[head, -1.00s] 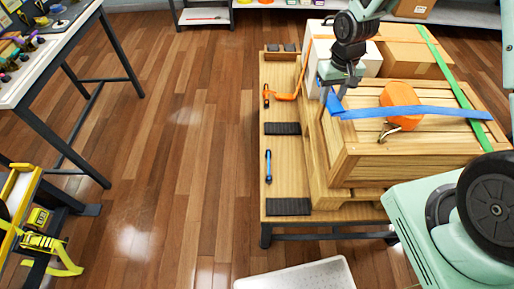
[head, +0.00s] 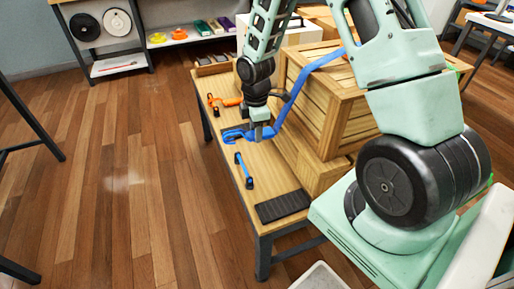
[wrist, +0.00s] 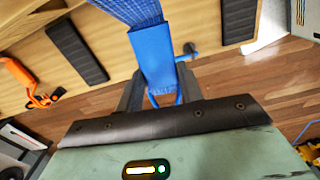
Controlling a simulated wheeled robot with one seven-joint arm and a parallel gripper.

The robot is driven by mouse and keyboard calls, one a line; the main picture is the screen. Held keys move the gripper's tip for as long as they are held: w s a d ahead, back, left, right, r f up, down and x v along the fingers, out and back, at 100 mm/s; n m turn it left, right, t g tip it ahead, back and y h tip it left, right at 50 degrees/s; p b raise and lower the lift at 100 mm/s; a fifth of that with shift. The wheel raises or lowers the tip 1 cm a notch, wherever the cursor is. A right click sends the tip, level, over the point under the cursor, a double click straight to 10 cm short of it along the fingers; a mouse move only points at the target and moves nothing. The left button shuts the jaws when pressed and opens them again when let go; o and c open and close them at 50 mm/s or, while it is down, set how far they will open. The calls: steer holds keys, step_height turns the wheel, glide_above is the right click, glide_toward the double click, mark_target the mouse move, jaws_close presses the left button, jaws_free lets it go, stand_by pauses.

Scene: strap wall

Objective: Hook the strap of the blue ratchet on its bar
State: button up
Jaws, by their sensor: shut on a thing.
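My gripper (head: 260,137) is shut on the hook end of the blue strap (head: 322,62), low over the plank edge beside the crate. In the wrist view the blue strap (wrist: 152,62) runs down between the fingers of my gripper (wrist: 160,96), with a thin blue hook (wrist: 165,99) at its end. The blue bar (head: 243,169) stands on dark mounts at the plank's edge, nearer the front than my gripper and apart from the hook in the head view. Part of it shows right of the strap in the wrist view (wrist: 186,57). The blue ratchet is not clearly visible.
A wooden crate (head: 325,100) stands right of my gripper. An orange strap end sits at the orange bar (head: 213,104) farther back, also in the wrist view (wrist: 35,88). A black pad (head: 283,206) lies at the front. The floor at left is clear.

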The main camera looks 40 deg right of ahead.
steer(key=shift+d+f+n+b, duration=0.25)
steer(key=shift+f+n+b, duration=0.25)
steer(key=shift+f, duration=0.4)
step_height(320, 180, down, 8)
steer(key=b, duration=0.7)
steer(key=shift+b, duration=0.3)
steer(key=shift+f+b, duration=0.5)
steer(key=shift+f, duration=0.95)
steer(key=shift+f, duration=0.1)
steer(key=shift+f, duration=0.3)
steer(key=shift+s+d, duration=0.1)
steer(key=shift+d, duration=0.05)
steer(key=shift+s+d+f+p, duration=0.1)
steer(key=shift+s+d+p, duration=0.1)
steer(key=shift+d, duration=0.4)
steer(key=shift+s+d+f+p, duration=0.1)
steer(key=shift+s+d+p, duration=0.05)
steer(key=shift+d, duration=0.45)
steer(key=shift+d, duration=0.2)
